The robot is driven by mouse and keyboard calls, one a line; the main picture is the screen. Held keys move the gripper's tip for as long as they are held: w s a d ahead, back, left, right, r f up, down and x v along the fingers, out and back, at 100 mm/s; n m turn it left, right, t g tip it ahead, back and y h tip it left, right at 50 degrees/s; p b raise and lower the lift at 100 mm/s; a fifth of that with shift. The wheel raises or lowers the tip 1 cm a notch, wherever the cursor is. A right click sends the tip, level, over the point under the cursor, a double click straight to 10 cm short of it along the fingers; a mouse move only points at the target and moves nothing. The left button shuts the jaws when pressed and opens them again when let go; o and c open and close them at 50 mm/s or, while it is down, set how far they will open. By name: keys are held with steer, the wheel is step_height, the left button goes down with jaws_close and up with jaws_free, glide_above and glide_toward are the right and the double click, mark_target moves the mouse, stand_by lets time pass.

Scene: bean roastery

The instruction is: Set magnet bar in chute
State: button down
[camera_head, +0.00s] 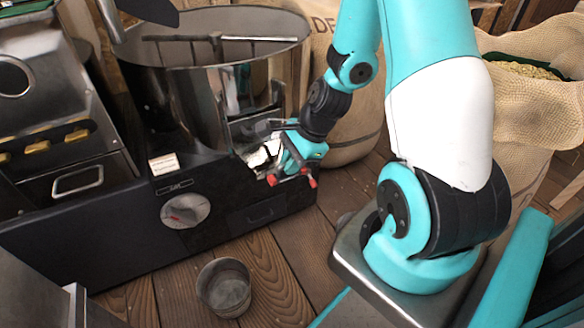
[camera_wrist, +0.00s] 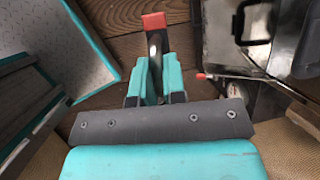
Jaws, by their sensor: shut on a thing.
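My gripper (camera_head: 296,166) is shut on the magnet bar. In the wrist view the bar (camera_wrist: 155,48) is a dark metal strip with a red end, pinched between the teal fingers (camera_wrist: 156,78); its lower part is hidden. In the head view, small red ends (camera_head: 272,180) show at my fingertips, though the bar's own body is hard to make out there. The shiny metal chute (camera_head: 256,156) is on the front of the roaster, just left of my gripper. I cannot tell whether bar and chute touch.
The large steel drum (camera_head: 215,85) rises above the black roaster base (camera_head: 245,205). A small metal bucket (camera_head: 224,290) stands on the wooden floor (camera_head: 285,250). Burlap sacks (camera_head: 530,115) stand behind and to the right. A small red tip (camera_wrist: 201,76) shows by the roaster in the wrist view.

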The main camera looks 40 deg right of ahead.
steer(key=shift+w+d+f+b, duration=0.45)
steer(key=shift+w+f+b, duration=0.2)
steer(key=shift+w, duration=0.9)
steer(key=shift+w+d+f+b, duration=0.4)
steer(key=shift+w+f+b, duration=0.25)
steer(key=shift+w, duration=0.85)
steer(key=shift+w+d+f+b, duration=0.5)
steer(key=shift+w+b, duration=0.25)
steer(key=shift+w, duration=0.8)
steer(key=shift+f, duration=0.5)
steer(key=c, duration=1.1)
jaws_free()
steer(key=shift+r, duration=0.1)
steer(key=p+v, duration=0.7)
steer(key=v, duration=1)
